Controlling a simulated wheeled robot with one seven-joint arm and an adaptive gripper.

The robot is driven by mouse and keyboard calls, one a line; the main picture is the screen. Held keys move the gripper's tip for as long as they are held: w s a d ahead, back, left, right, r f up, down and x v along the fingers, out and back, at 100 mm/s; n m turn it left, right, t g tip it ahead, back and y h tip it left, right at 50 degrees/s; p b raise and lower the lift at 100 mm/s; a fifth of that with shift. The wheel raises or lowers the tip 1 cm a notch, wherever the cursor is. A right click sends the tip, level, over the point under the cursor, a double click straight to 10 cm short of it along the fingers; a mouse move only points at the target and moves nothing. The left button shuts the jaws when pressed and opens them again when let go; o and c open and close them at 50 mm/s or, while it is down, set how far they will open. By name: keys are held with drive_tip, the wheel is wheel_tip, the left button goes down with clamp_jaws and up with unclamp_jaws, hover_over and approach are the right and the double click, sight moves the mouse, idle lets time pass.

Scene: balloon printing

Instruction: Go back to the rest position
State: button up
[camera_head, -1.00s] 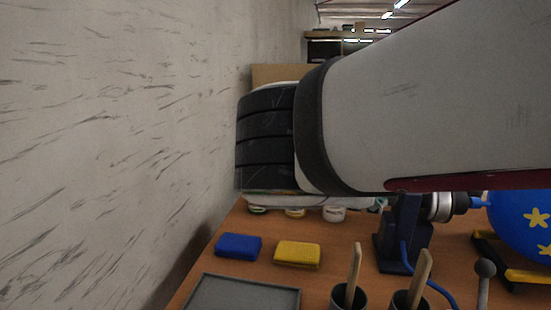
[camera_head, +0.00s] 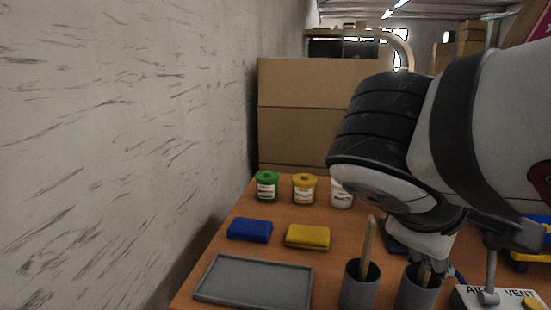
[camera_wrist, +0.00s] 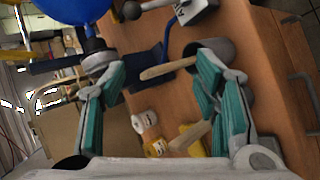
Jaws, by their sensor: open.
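My gripper (camera_head: 438,262) is at the right in the head view, pointing down near the right grey cup (camera_head: 418,292), whose wooden handle stands partly hidden by it. In the wrist view my gripper (camera_wrist: 162,68) has its two green-padded fingers spread apart with nothing held between them. Beyond the fingers show a wooden handle (camera_wrist: 165,71) in a grey cup (camera_wrist: 213,47) and a second wooden handle (camera_wrist: 190,136). Whether the fingers touch the right cup or handle cannot be told.
The left cup (camera_head: 359,288), grey tray (camera_head: 253,301), blue sponge (camera_head: 249,230), yellow sponge (camera_head: 307,236) and green, yellow and white jars stand on the table. A blue balloon (camera_wrist: 75,8) and the lever box (camera_head: 503,298) are close by. Cardboard boxes (camera_head: 300,130) stand behind; a wall is left.

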drive_tip(key=s+a+f+m+g+y+b, duration=0.3)
drive_tip(key=s+f+m+g+y+b, duration=0.35)
drive_tip(key=s+f, duration=0.95)
wheel_tip(320, 180, up, 23)
drive_tip(key=w+m+t+y+p, duration=0.1)
drive_tip(key=t+p, duration=0.4)
drive_tip(key=p, duration=1.7)
drive_tip(key=shift+d+m, duration=0.3)
drive_tip(key=shift+m, duration=0.05)
drive_tip(key=shift+r+y, duration=0.1)
drive_tip(key=shift+y, duration=0.15)
